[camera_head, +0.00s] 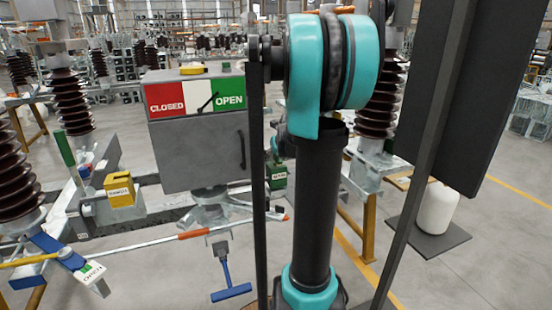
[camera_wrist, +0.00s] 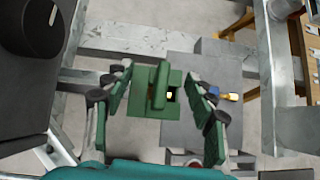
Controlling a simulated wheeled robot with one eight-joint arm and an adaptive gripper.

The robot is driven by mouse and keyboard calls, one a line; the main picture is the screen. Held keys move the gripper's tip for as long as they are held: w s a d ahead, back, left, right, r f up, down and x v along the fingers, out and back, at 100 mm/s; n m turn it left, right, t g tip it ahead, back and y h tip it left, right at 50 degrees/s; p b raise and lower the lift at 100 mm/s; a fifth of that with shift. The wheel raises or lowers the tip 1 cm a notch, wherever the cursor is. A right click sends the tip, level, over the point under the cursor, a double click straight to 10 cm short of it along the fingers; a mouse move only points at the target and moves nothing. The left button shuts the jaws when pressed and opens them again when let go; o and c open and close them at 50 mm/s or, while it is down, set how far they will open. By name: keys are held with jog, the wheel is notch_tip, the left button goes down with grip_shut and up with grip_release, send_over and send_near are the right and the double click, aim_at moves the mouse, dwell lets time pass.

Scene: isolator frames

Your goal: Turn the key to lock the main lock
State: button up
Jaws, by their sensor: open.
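The main lock is a green box (camera_head: 277,179), partly hidden behind my arm in the head view. In the wrist view its green body (camera_wrist: 143,106) lies straight ahead, with an upright green key-like piece (camera_wrist: 158,86) on it. A small yellow spot shows in a dark opening to the right of that piece. My gripper (camera_wrist: 158,72) is open, with one green-padded finger on each side of the upright piece. Gaps show between both fingers and the piece. In the head view my gripper is mostly hidden by my arm.
A grey cabinet (camera_head: 200,150) with a red CLOSED and green OPEN panel stands beside the lock. A yellow lock box (camera_head: 120,190) sits to its left. Brown ribbed insulators (camera_head: 70,100) and a long orange-tipped rod (camera_head: 180,238) are nearby. Steel beams border the lock in the wrist view.

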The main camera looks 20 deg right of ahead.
jog(key=shift+o, duration=0.8)
jog(key=shift+s, duration=0.1)
jog(key=v, duration=1.2)
